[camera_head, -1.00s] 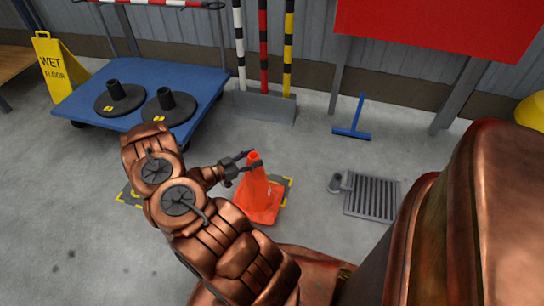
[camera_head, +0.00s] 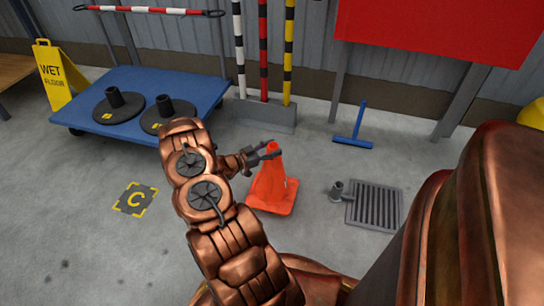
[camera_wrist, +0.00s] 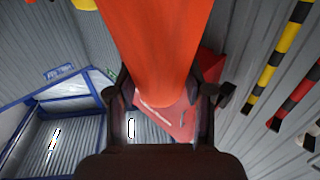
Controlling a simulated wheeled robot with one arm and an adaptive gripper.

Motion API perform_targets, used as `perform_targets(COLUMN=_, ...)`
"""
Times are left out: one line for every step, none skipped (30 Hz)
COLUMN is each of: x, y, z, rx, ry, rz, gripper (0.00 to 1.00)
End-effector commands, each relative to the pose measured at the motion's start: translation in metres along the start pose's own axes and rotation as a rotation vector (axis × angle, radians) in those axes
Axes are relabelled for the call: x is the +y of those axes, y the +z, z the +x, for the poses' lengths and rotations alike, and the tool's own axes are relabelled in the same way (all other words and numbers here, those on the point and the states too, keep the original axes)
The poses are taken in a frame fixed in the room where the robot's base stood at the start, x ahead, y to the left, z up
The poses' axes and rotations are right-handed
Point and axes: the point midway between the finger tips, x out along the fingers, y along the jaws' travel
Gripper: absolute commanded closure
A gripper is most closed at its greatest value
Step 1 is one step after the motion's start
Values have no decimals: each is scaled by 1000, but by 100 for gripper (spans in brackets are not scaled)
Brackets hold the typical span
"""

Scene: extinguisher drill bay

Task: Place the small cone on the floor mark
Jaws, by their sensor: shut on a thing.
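The small orange cone (camera_head: 270,182) is upright in the head view, right of my forearm. My gripper (camera_head: 268,151) is shut on it near its top. In the wrist view the cone (camera_wrist: 155,45) fills the upper middle, between the fingers of my gripper (camera_wrist: 162,92). A floor mark (camera_head: 135,200), a dark square with yellow corners and a yellow C, lies bare on the floor to the left of my arm. I cannot tell whether the cone's base touches the floor, and the floor under it is hidden.
A blue platform cart (camera_head: 150,82) with two black post bases (camera_head: 168,112) stands behind. Striped posts (camera_head: 264,50) stand in a grey block (camera_head: 265,113). A floor drain (camera_head: 375,206) and a blue squeegee (camera_head: 354,140) are at right. Open floor lies at left.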

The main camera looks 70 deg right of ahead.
Motion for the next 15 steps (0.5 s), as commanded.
perform_targets(x=0, y=4, z=0, rx=1, ry=0, rz=0, gripper=100)
perform_targets(x=0, y=8, z=1, rx=1, ry=0, rz=0, gripper=100)
perform_targets(x=0, y=13, z=1, rx=2, ry=1, rz=0, gripper=100)
perform_targets(x=0, y=17, z=1, rx=2, ry=1, rz=-1, gripper=100)
perform_targets(x=0, y=21, z=1, rx=2, ry=1, rz=-1, gripper=100)
perform_targets(x=0, y=27, z=1, rx=2, ry=0, rz=-1, gripper=100)
perform_targets(x=0, y=30, z=0, rx=2, ry=0, rz=-1, gripper=100)
perform_targets(x=0, y=33, z=1, rx=2, ry=0, rz=0, gripper=100)
perform_targets(x=0, y=35, z=1, rx=2, ry=1, rz=0, gripper=100)
perform_targets(x=0, y=35, z=0, rx=2, ry=1, rz=0, gripper=100)
perform_targets(x=0, y=35, z=0, rx=1, ry=0, rz=0, gripper=100)
perform_targets(x=0, y=34, z=0, rx=1, ry=0, rz=1, gripper=100)
perform_targets(x=0, y=33, z=0, rx=1, ry=0, rz=1, gripper=100)
perform_targets(x=0, y=33, z=0, rx=1, ry=0, rz=1, gripper=100)
perform_targets(x=0, y=33, z=0, rx=1, ry=0, rz=1, gripper=100)
